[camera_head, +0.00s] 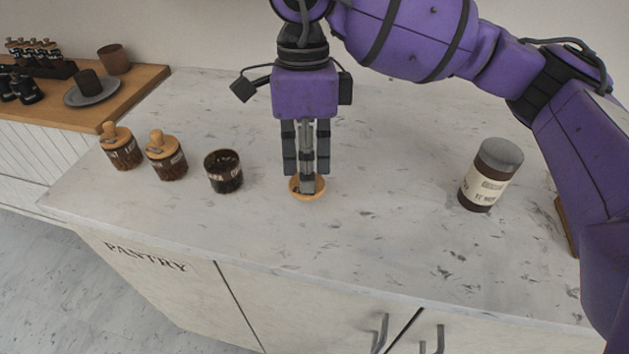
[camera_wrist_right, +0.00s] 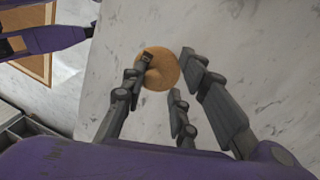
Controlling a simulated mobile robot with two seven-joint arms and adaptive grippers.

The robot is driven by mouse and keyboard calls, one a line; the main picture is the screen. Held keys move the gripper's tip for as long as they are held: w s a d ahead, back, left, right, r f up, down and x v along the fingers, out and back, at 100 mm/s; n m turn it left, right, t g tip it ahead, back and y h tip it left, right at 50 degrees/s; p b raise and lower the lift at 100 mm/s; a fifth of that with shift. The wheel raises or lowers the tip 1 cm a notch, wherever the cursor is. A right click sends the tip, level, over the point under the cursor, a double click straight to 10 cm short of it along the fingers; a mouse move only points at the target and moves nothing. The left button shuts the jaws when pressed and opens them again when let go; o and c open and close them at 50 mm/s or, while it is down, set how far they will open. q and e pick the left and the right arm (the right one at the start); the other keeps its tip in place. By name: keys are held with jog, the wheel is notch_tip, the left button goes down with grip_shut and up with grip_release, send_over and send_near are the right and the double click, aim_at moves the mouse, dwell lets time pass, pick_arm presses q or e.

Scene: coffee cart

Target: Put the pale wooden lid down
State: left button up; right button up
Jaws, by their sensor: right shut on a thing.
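The pale wooden lid (camera_head: 297,192) is a small round disc at the tips of my right gripper (camera_head: 307,178), which points straight down over the marble counter. The gripper is shut on it. The lid is at or very near the counter surface; I cannot tell whether it touches. In the right wrist view the round lid (camera_wrist_right: 160,79) shows between the fingertips of my right gripper (camera_wrist_right: 167,72), and part of its top is hidden by the fingers. My left gripper is not in view.
An open dark jar (camera_head: 224,172) stands left of the lid. Two jars with wooden lids, one near (camera_head: 167,158) and one farther left (camera_head: 120,148), stand beyond it. A brown labelled jar (camera_head: 490,176) stands at the right. The marble counter (camera_head: 380,230) around the lid is clear.

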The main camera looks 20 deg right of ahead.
aim_at(315, 183)
jog(key=shift+w+d+f, duration=0.25)
jog(key=shift+d+f, duration=0.4)
jog(key=shift+f, duration=0.2)
jog(key=shift+d+f, duration=0.1)
jog(key=shift+f, duration=1.55)
jog(key=shift+f, duration=0.15)
jog(key=o, duration=1)
jog(key=shift+o, duration=0.2)
jog(key=shift+w+r, duration=0.1)
jog(key=shift+r, duration=0.15)
notch_tip(315, 183, up, 12)
jog(key=w, duration=0.2)
jog(key=shift+d+f, duration=0.2)
jog(key=shift+d, duration=0.15)
